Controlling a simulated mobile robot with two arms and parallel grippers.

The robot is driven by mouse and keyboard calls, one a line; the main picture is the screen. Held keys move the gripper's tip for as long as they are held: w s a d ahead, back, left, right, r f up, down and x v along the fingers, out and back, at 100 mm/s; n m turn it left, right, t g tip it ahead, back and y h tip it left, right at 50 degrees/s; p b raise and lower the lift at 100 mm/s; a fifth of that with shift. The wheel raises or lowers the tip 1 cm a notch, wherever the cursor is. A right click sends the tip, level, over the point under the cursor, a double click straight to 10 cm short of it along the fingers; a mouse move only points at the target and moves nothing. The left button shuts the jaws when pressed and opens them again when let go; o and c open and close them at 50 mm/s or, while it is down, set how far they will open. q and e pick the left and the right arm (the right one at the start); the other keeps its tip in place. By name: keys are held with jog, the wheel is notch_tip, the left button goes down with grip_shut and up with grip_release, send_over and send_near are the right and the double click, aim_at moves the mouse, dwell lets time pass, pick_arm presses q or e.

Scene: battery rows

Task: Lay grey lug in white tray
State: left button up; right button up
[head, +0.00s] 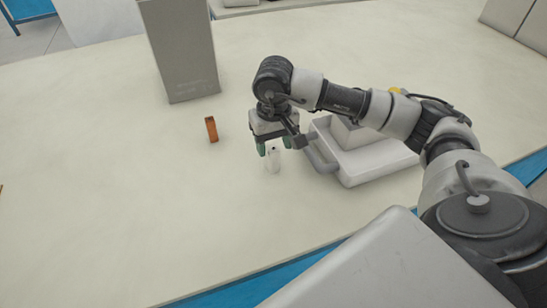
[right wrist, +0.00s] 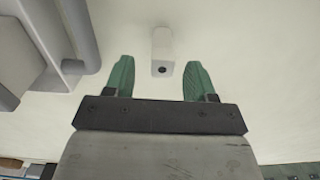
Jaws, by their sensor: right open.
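The grey lug (head: 272,161), a small pale upright block with a dark hole, stands on the table just below my right gripper (head: 274,148). In the right wrist view the lug (right wrist: 162,45) shows between and just beyond the green fingertips of the right gripper (right wrist: 159,72). The fingers are open and apart from it on both sides. The white tray (head: 350,181), with a handle on its left side, lies to the right of the gripper, partly hidden by my arm. Its edge also shows at the left of the right wrist view (right wrist: 75,67). My left gripper is out of view.
A pale block (head: 352,134) sits on the tray, partly behind my arm. A small orange-brown piece (head: 211,130) stands left of the gripper. A tall grey box (head: 180,55) stands behind it. The table (head: 110,190) is clear at the left and front.

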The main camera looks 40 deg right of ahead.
aim_at(273, 157)
notch_tip(273, 157, down, 5)
jog(key=shift+s+a, duration=0.1)
grip_shut()
dwell(0.4)
jog(key=shift+r, duration=0.15)
